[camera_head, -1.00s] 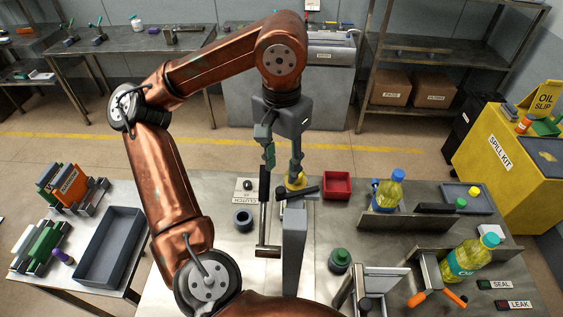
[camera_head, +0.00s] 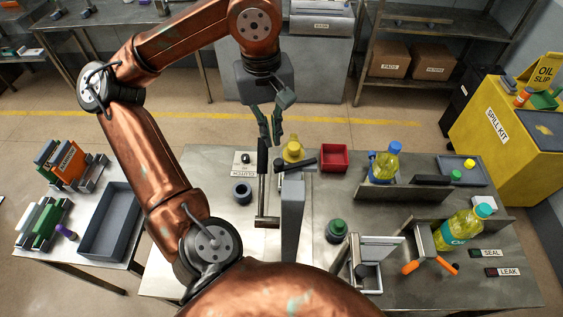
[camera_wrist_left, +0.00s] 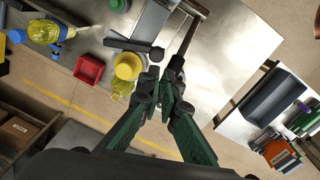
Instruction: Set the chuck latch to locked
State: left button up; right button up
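I cannot read which part is the chuck latch. A metal lever with a black grip (camera_head: 262,160) stands left of a grey upright column (camera_head: 292,212) on the steel bench. Its black grip and rod also show in the left wrist view (camera_wrist_left: 177,62). A black handle (camera_head: 296,164) crosses the column's top, beside a yellow-capped bottle (camera_head: 293,149). My left gripper (camera_head: 271,143) has green fingers, narrowly apart, at the lever's top end. In the left wrist view its tips (camera_wrist_left: 163,80) are close to the grip; contact is unclear. My right gripper is not in view.
A dark ring (camera_head: 241,192) and a labelled plate with a black knob (camera_head: 245,160) lie left of the lever. A red bin (camera_head: 333,158), a green-capped jar (camera_head: 336,231) and bottles in holders (camera_head: 461,228) stand to the right.

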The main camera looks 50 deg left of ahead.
pick_arm(q)
jog(key=n, duration=0.5)
jog(key=shift+s+a+r+n, duration=0.25)
jog(key=shift+s+r+n, duration=0.05)
jog(key=shift+s+n, duration=0.1)
grip_shut()
jog(key=n+y+p, duration=0.3)
jog(key=n+p, duration=0.1)
jog(key=n, duration=2.7)
send_near(283, 169)
jog(key=shift+t, duration=0.3)
jog(key=f, duration=0.3)
jog(key=s+f, duration=0.1)
jog(key=f, duration=0.2)
jog(key=shift+s+a+f+p, duration=0.15)
jog(key=shift+f+p, duration=0.05)
jog(key=shift+p, duration=0.15)
